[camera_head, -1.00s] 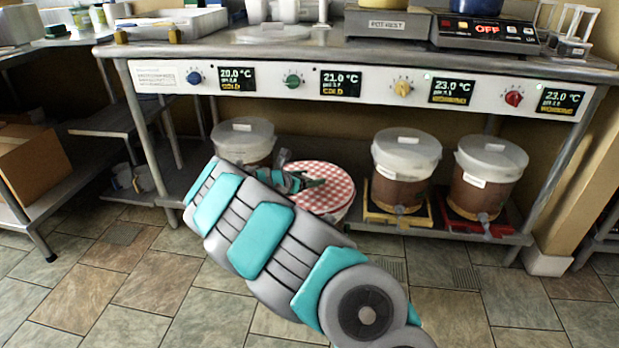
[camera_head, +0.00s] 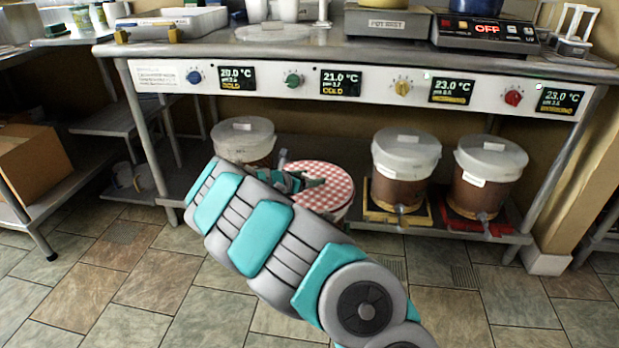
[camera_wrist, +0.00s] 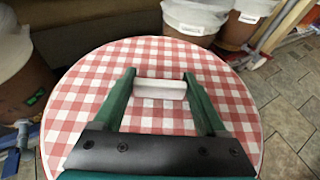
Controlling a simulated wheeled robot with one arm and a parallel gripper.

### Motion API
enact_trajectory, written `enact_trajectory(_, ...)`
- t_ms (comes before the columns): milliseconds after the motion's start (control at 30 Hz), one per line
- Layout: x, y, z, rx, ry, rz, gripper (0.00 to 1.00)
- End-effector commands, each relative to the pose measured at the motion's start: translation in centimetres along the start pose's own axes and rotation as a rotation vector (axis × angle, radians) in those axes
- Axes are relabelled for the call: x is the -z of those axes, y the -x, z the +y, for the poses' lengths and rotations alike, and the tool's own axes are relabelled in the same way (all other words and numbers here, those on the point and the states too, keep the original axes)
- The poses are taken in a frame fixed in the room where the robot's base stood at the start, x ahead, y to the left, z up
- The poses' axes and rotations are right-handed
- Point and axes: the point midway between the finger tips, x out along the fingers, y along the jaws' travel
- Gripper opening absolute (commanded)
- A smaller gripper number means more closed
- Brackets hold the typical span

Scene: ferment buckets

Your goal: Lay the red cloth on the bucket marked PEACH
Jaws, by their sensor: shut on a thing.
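The red-and-white checked cloth (camera_head: 325,180) is spread as a flat round cover over the second bucket from the left on the lower shelf. It fills the wrist view (camera_wrist: 85,100). My gripper (camera_wrist: 160,82) is over the cloth, its two green fingers shut on a white bar at the cloth's middle. In the head view my arm hides much of the bucket under the cloth. I cannot read PEACH on any bucket, and cannot tell whether the cloth rests fully on the rim.
A bucket with a pale lid (camera_head: 243,135) stands to the left. Two lidded buckets stand to the right, on a yellow base (camera_head: 380,215) and a red base (camera_head: 470,222). The counter (camera_head: 270,38) overhangs the shelf. The floor in front is clear.

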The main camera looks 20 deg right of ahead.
Motion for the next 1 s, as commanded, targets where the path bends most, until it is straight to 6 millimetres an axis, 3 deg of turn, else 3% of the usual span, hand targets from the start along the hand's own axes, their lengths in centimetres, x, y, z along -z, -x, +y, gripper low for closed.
enact_trajectory(100, 0.0, 0.0, 0.0, 0.0, 0.0, 0.0, 0.17)
enact_trajectory(133, 0.0, 0.0, 0.0, 0.0, 0.0, 0.0, 0.75)
enact_trajectory(333, 0.0, 0.0, 0.0, 0.0, 0.0, 0.0, 0.98)
enact_trajectory(767, -0.1, 0.0, 0.0, 0.0, 0.0, 0.0, 1.0)
enact_trajectory(1000, -1.1, 0.5, 0.0, 0.0, 0.0, 0.0, 1.0)
